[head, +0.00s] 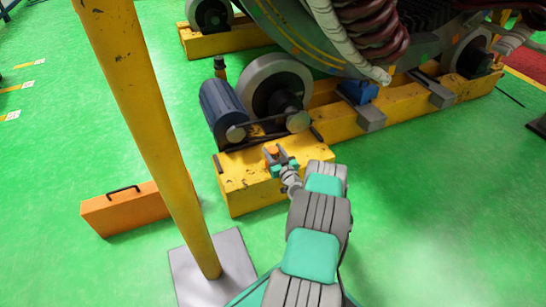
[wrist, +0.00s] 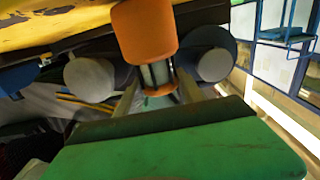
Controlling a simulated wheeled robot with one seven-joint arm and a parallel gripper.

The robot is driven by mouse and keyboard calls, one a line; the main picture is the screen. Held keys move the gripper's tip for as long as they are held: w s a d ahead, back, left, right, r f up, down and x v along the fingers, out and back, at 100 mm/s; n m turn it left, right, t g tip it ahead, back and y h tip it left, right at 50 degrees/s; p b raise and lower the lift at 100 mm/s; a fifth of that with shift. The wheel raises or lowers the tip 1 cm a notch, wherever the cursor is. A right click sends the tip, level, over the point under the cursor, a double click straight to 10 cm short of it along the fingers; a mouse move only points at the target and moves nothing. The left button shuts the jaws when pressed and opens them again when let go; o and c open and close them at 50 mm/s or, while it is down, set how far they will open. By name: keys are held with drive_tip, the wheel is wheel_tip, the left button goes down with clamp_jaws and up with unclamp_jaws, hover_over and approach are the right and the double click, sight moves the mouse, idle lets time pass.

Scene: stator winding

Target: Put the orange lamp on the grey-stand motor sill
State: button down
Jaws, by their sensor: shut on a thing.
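My gripper (head: 280,162) is shut on the orange lamp (head: 272,150), over the near end of the yellow sill (head: 255,180). In the wrist view, the lamp (wrist: 145,35) shows an orange cap, a clear middle and an orange ring between my fingers (wrist: 160,85). I cannot tell from the head view whether the lamp touches the sill. A dark blue motor (head: 222,108) sits at the sill's left. A smaller blue motor (head: 358,91) sits farther along the yellow beam, beside a grey block (head: 371,118).
A large grey wheel (head: 275,80) stands behind the near sill. A yellow post (head: 150,110) rises from a grey plate (head: 215,270) at left.

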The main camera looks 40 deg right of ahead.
drive_tip(key=shift+f, duration=0.5)
drive_tip(key=c, duration=0.7)
unclamp_jaws()
drive_tip(key=shift+r, duration=0.3)
drive_tip(key=p+v, duration=0.4)
drive_tip(key=v, duration=0.8)
drive_tip(key=shift+f, duration=0.1)
